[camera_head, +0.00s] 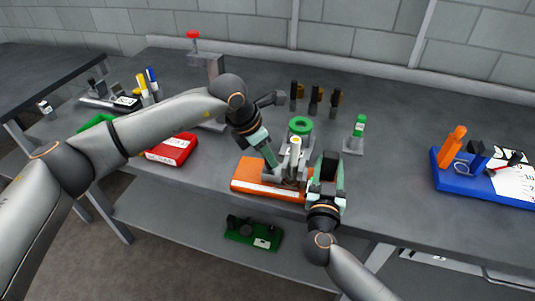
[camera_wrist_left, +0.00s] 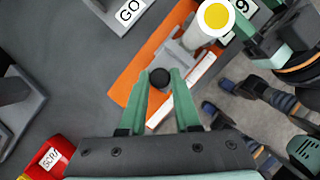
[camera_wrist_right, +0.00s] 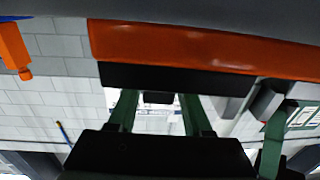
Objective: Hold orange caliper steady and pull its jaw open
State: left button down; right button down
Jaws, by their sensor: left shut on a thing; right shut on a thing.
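The orange caliper (camera_head: 247,176) lies near the table's front edge as a flat orange body with a white strip along its front and grey parts on top. My left gripper (camera_head: 274,166) is shut on a black knob (camera_wrist_left: 160,77) on the caliper's upper side. A white post with a yellow top (camera_wrist_left: 212,22) stands beside it in the left wrist view. My right gripper (camera_head: 326,170) is at the caliper's right end, shut on a small dark block (camera_wrist_right: 158,97) under the orange body (camera_wrist_right: 190,45). The right gripper hides that end in the head view.
A red box (camera_head: 172,149) lies to the left. A green-ringed stand (camera_head: 300,126) is just behind the caliper, and a green-topped piece (camera_head: 358,130) is to its right. A blue tray (camera_head: 512,199) is at the far right. The table (camera_head: 400,190) is clear before it.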

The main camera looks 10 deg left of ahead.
dwell(0.3)
pick_arm(q)
jog(key=shift+w+a, duration=0.2)
jog(key=shift+a, duration=1.15)
pick_arm(e)
jog(key=shift+d, duration=0.1)
pick_arm(q)
jog(key=c, duration=0.9)
grip_release()
jog(key=shift+d, duration=0.1)
jog(key=shift+r, duration=0.15)
jog(key=v, duration=1.2)
pick_arm(e)
jog(key=shift+c, duration=1.2)
grip_release()
